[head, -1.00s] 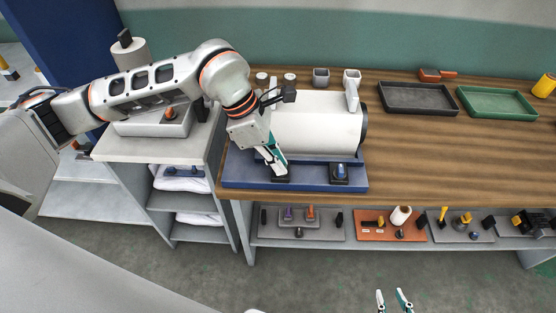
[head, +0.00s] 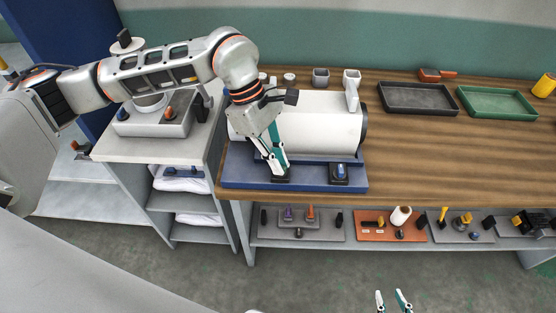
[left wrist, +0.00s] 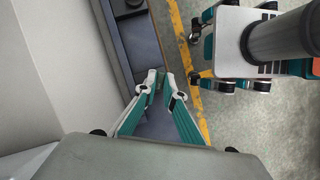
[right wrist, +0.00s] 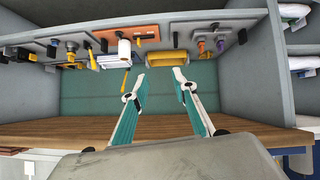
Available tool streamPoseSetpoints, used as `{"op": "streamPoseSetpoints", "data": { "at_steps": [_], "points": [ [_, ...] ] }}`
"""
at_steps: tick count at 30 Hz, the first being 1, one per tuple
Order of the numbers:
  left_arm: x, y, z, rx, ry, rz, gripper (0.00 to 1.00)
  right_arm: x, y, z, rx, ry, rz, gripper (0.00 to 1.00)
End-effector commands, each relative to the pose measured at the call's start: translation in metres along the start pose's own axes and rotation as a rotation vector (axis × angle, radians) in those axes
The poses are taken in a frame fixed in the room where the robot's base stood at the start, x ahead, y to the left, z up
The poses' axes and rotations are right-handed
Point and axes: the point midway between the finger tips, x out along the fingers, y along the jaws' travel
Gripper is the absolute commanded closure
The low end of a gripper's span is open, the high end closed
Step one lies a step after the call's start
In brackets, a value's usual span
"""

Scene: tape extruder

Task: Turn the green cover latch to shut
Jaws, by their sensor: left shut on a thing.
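The extruder (head: 310,128) is a white cylinder on a blue base (head: 240,178) at the left of the wooden table. My left gripper (head: 279,174) reaches down to a dark block (head: 283,181) at the base's front edge. Its fingertips also show close together in the left wrist view (left wrist: 160,84). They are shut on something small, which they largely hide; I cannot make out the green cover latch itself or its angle. My right gripper (head: 394,297) is open and empty, low in front of the table; it also shows in the right wrist view (right wrist: 159,82).
A blue knob (head: 340,171) sits on the base right of my left gripper. A black tray (head: 415,98) and a green tray (head: 497,103) stand at the back right. Shelves with parts (head: 300,232) run below the table. The table's right front is clear.

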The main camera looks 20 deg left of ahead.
Motion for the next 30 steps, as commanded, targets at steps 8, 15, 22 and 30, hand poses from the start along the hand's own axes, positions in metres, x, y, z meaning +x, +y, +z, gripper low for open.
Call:
{"op": "streamPoseSetpoints", "data": {
  "at_steps": [8, 15, 22, 30],
  "points": [
    [-0.0009, 0.0035, 0.0006, 0.243, 0.002, -0.099, 1.0, 0.0016, 0.0004, 0.0049, -0.003, -0.005, 0.002, 0.73],
    [-0.0003, 0.0049, 0.001, 0.453, 0.002, -0.186, 1.0, 0.0036, 0.0018, 0.0088, -0.007, -0.008, 0.006, 0.73],
    [0.0, 0.0057, 0.0017, 0.651, 0.002, -0.269, 1.0, 0.0067, 0.0037, 0.0062, -0.012, 0.0, 0.009, 0.73],
    [-0.0002, 0.0063, 0.003, 0.846, 0.003, -0.348, 1.0, 0.0085, 0.0044, 0.007, -0.016, 0.002, 0.011, 0.73]
  ]
}}
